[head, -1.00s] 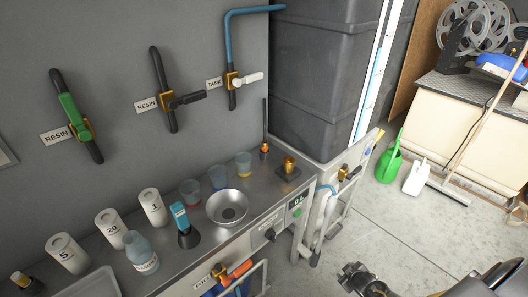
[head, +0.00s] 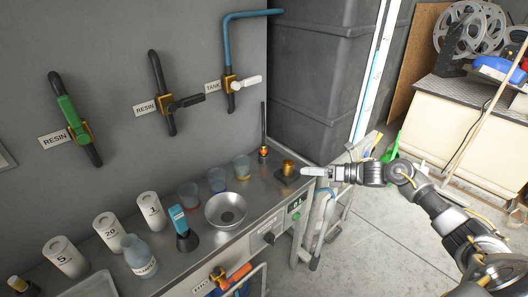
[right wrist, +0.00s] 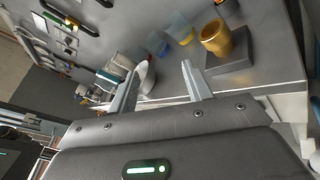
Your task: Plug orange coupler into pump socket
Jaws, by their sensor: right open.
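The orange coupler (head: 263,152) sits on the steel counter near its far right end, at the foot of an upright black hose. The likely pump socket is a brass cup (head: 288,166) on a dark block, just right of the coupler; it also shows large in the right wrist view (right wrist: 215,38). My right gripper (head: 304,171) is just right of that block, near the counter edge. In the right wrist view its two fingers (right wrist: 160,88) are spread apart with nothing between them. My left gripper is not in view.
A steel funnel bowl (head: 226,210), cups (head: 217,179), a blue-handled tool (head: 179,222), a bottle (head: 139,254) and white numbered canisters (head: 151,211) crowd the counter. A large dark tank (head: 315,80) stands behind. Wall valves line the left.

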